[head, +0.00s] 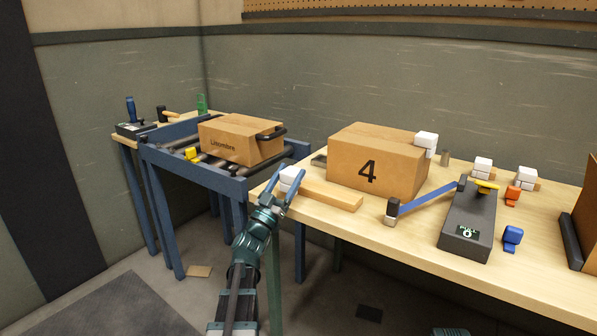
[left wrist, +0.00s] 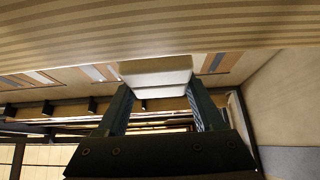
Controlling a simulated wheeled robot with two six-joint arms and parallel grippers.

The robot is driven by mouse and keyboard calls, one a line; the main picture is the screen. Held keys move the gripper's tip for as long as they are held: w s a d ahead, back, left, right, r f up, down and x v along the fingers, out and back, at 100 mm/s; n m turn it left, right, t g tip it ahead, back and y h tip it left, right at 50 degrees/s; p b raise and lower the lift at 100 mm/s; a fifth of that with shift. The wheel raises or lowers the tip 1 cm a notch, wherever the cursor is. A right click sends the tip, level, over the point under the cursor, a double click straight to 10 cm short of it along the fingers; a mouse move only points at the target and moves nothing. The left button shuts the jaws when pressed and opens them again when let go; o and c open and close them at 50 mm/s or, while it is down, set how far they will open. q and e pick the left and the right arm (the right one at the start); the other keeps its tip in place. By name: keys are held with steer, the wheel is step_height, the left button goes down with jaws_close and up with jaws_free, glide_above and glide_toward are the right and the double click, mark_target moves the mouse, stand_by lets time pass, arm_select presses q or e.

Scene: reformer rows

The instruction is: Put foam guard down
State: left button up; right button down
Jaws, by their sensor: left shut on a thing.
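The white foam guard (head: 289,175) is between the fingers of my left gripper (head: 279,193), at the left end of the bench (head: 413,238). In the left wrist view the foam guard (left wrist: 155,78) shows as a pale block between the two fingertips of the gripper (left wrist: 160,92). The gripper is shut on it. I cannot tell whether the guard touches the bench or the wooden board (head: 330,194) beside it. Another white guard (head: 427,140) sits at the top right corner of the carton marked 4 (head: 375,165).
More white blocks (head: 482,164) stand at the back right of the bench. A dark device with a blue arm (head: 468,225), an orange clip (head: 512,195) and a blue clip (head: 512,236) are at right. A roller conveyor (head: 180,160) holding a carton (head: 240,140) stands at left.

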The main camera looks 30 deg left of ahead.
mark_target(298, 171)
arm_select(q)
steer(key=w, duration=0.4)
steer(key=shift+w+d, duration=0.15)
steer(key=shift+w, duration=0.1)
steer(key=shift+f, duration=0.2)
steer(key=shift+r, duration=0.1)
steer(key=shift+f+b, duration=0.2)
steer(key=shift+b, duration=0.1)
steer(key=o, duration=1.5)
steer(key=shift+c, duration=0.2)
steer(key=shift+s+r, duration=0.15)
